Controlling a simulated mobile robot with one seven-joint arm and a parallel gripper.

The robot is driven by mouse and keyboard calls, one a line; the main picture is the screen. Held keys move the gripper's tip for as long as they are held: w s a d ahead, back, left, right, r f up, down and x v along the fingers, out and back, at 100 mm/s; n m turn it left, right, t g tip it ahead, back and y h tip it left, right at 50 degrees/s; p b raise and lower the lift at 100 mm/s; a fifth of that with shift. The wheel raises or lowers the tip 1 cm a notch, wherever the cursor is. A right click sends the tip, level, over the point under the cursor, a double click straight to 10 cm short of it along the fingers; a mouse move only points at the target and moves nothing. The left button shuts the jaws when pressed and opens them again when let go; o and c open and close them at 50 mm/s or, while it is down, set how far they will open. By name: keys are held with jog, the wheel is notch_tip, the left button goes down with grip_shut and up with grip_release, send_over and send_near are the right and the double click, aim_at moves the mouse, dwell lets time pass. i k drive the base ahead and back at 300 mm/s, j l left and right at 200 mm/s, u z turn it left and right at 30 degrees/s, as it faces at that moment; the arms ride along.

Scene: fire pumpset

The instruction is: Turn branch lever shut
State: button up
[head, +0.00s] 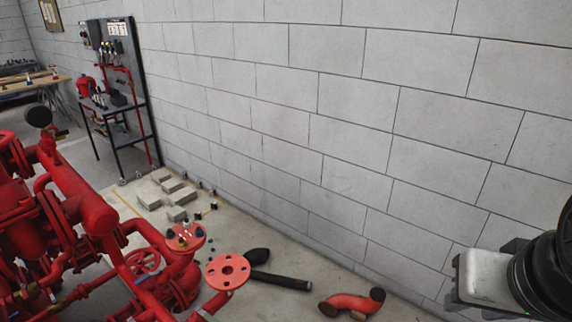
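The red pump pipework (75,215) fills the lower left of the head view. A red handwheel (143,262) sits on it, and small brass-coloured fittings (57,306) show on thin red pipes near the bottom left. I cannot make out which part is the branch lever, or how it is turned. The white and black end of my arm, with my gripper (458,277), shows at the lower right edge, in front of the wall and well apart from the pipework. Its fingers are not clear enough to tell whether they are open or shut.
A black-framed stand (125,85) with red piping stands against the block wall (330,110). Grey blocks (150,200), a black pipe (282,281) and a red elbow (350,303) lie on the floor. A workbench (35,85) is at the far left.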

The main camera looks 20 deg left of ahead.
aim_at(148, 274)
jog(key=j+u, duration=0.15)
jog(key=u, duration=1.55)
jog(key=i+j, duration=0.1)
jog(key=j, duration=0.15)
jog(key=j+u, duration=0.15)
jog(key=j, duration=0.15)
jog(key=i, duration=0.05)
